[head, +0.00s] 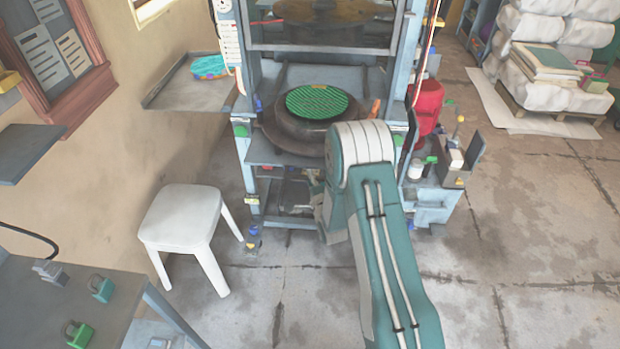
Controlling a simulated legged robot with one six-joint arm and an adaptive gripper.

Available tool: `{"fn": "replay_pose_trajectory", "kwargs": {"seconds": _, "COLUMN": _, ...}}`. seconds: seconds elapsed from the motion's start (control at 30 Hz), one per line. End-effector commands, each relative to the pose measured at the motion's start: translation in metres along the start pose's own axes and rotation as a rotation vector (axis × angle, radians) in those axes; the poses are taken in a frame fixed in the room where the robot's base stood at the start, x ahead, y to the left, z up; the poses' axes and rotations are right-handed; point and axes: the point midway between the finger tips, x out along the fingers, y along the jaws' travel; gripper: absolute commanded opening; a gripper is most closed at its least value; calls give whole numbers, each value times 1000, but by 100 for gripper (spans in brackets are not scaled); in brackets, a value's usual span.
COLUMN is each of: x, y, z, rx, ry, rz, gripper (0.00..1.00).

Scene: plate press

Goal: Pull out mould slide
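The plate press (250,150) stands at the centre, with a blue-grey frame. On its middle level lies a dark round mould (290,130) with a green patterned disc (318,102) on top. I cannot tell for certain which part is the mould slide. My teal and white arm reaches from the bottom right towards the press's lower front. My gripper (316,192) is mostly hidden behind my arm, close to the opening under the middle level. Whether it touches anything, or is open or shut, cannot be seen.
A white stool (182,216) stands left of the press. A grey bench (70,300) with green padlocks is at the bottom left. A red container (428,105) and a side shelf are right of the press. Wrapped sacks (550,55) sit at the back right. The right floor is clear.

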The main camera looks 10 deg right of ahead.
Motion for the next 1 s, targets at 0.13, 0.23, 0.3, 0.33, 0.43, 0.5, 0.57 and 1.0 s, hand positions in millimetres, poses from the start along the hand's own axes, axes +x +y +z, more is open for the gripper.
{"fn": "replay_pose_trajectory", "kwargs": {"seconds": 0.13, "x": 0, "y": -2, "z": 0, "rx": 0, "ry": -1, "rz": -4, "gripper": 34}}
{"fn": "replay_pose_trajectory", "kwargs": {"seconds": 0.23, "x": 0, "y": -3, "z": 0, "rx": 0, "ry": -1, "rz": -6, "gripper": 34}}
{"fn": "replay_pose_trajectory", "kwargs": {"seconds": 0.3, "x": -1, "y": -3, "z": 0, "rx": 0, "ry": -1, "rz": -7, "gripper": 34}}
{"fn": "replay_pose_trajectory", "kwargs": {"seconds": 0.33, "x": -3, "y": -3, "z": 0, "rx": 0, "ry": -1, "rz": -7, "gripper": 34}}
{"fn": "replay_pose_trajectory", "kwargs": {"seconds": 0.43, "x": -15, "y": -3, "z": 0, "rx": 0, "ry": 0, "rz": -6, "gripper": 34}}
{"fn": "replay_pose_trajectory", "kwargs": {"seconds": 0.5, "x": -28, "y": -3, "z": 0, "rx": 0, "ry": 1, "rz": -5, "gripper": 34}}
{"fn": "replay_pose_trajectory", "kwargs": {"seconds": 0.57, "x": -42, "y": -2, "z": 0, "rx": 0, "ry": 1, "rz": -3, "gripper": 34}}
{"fn": "replay_pose_trajectory", "kwargs": {"seconds": 1.0, "x": -114, "y": 0, "z": 0, "rx": 0, "ry": 1, "rz": -3, "gripper": 34}}
